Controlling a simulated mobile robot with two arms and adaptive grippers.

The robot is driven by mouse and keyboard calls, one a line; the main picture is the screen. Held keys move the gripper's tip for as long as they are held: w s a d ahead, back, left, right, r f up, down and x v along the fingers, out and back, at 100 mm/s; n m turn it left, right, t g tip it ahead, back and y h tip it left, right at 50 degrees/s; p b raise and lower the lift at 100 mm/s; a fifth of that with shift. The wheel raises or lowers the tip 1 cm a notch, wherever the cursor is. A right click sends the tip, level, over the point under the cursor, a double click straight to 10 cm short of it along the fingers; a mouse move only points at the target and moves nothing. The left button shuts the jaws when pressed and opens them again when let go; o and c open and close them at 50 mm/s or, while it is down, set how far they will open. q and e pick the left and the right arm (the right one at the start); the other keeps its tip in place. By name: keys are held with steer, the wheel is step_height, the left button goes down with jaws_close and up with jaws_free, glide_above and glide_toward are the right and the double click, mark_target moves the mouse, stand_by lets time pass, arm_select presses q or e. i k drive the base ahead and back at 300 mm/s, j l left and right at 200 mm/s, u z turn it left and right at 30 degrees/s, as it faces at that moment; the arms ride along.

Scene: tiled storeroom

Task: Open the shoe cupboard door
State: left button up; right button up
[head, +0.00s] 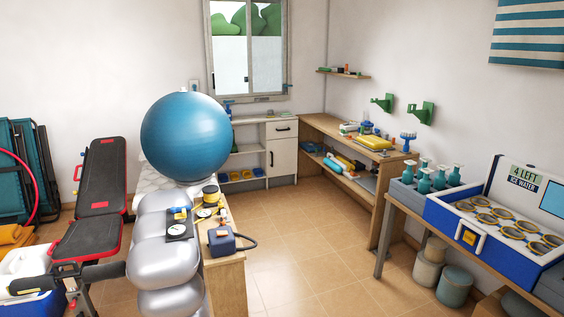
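A white cupboard (282,157) stands against the back wall, under the right side of the window. Its front has a small upper panel with a dark horizontal handle (284,129) and a taller lower door (284,160). A dark upright handle (271,158) sits near the left edge of the lower door. Both fronts look shut. No label shows whether this is the shoe cupboard. Neither of my grippers is in view.
A large blue ball (185,138) and silver rounded shapes (163,252) stand left of centre beside a wooden table (228,272). A workout bench (98,205) is left. A wooden shelf bench (345,172) lines the right wall. Tiled floor (300,235) is clear between.

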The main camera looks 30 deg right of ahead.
mark_target(281, 154)
steer(key=i+l+z, duration=1)
steer(key=i+z, duration=0.65)
steer(key=i+l+u, duration=0.1)
steer(key=i, duration=0.65)
steer(key=i+l+u, duration=0.1)
steer(key=i, duration=0.6)
steer(key=i+j+u, duration=0.2)
steer(key=i+u, duration=0.25)
steer(key=i, duration=0.65)
steer(key=i+l+u, duration=0.2)
steer(key=i+u, duration=0.2)
steer(key=i, duration=0.65)
